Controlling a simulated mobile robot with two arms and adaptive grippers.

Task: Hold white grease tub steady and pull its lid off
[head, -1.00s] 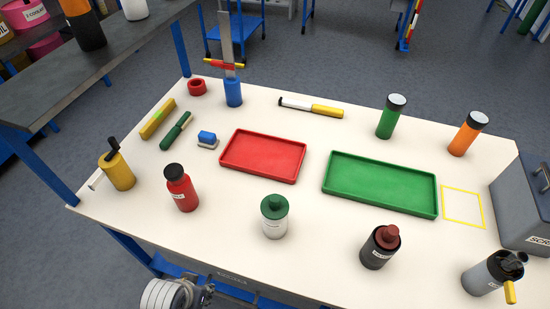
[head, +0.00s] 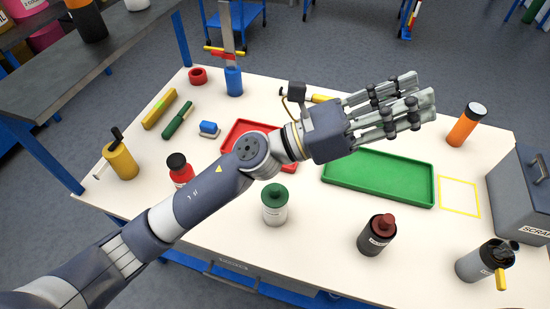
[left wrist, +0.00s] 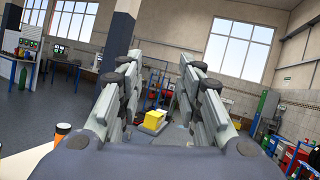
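The white grease tub (head: 274,212), a white round body with a green lid (head: 274,192), stands upright near the front middle of the table. Its lid is on. My left gripper (head: 424,102) is above the table's back right, over and behind the green tray, well apart from the tub. Its fingers point right and are spread with nothing between them. In the left wrist view, the two finger sets (left wrist: 157,92) stand wide apart, and the tub is not in that view. My right gripper is not in view.
A red bottle (head: 179,170) stands left of the tub, partly behind my left forearm. A dark bottle with a brown cap (head: 377,236) stands right. The red tray (head: 243,128) is partly covered by my arm; the green tray (head: 380,180) is empty. Bare tabletop surrounds the tub.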

